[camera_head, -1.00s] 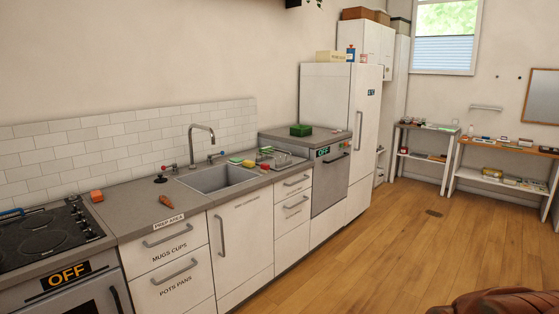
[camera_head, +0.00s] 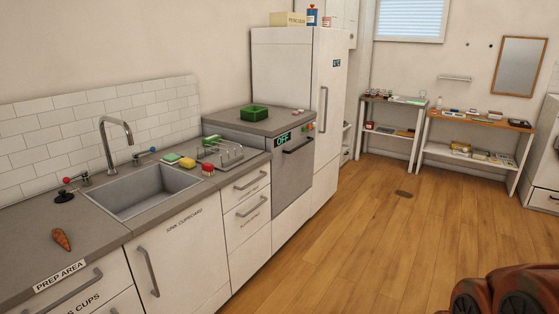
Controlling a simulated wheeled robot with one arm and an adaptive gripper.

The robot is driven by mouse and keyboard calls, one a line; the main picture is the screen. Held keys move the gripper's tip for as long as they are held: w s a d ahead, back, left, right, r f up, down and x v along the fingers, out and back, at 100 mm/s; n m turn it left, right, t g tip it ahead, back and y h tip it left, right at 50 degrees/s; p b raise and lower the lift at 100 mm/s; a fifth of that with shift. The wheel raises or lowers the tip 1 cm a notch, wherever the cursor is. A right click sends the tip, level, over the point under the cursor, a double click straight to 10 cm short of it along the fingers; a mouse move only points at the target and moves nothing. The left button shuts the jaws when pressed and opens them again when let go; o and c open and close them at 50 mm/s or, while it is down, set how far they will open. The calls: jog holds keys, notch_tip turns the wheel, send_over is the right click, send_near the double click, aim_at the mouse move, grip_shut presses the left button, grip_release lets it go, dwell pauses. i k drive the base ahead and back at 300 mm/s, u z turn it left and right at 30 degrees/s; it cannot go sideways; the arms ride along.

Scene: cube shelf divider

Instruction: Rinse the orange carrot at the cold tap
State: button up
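The orange carrot (camera_head: 61,239) lies on the grey counter at the lower left, left of the sink and behind the PREP AREA label. The sink (camera_head: 145,190) is a grey basin set in the counter and looks empty. A tall curved metal tap (camera_head: 116,140) stands behind it. A red-topped handle (camera_head: 84,177) is to the left of the tap and a blue-topped handle (camera_head: 146,154) to its right. No water shows. My gripper is not in view.
A yellow sponge (camera_head: 187,162), a red item (camera_head: 208,168) and a wire rack (camera_head: 222,150) are right of the sink. A green box (camera_head: 255,112) sits on the raised counter. The wooden floor (camera_head: 370,225) is clear in the middle; a brown leather seat (camera_head: 500,292) is at the lower right.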

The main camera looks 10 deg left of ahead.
aim_at(153, 149)
jog(key=i, duration=1.9)
jog(key=u, duration=0.7)
jog(key=i, duration=1.2)
jog(key=u, duration=1.7)
jog(key=i, duration=0.85)
jog(key=u, duration=0.55)
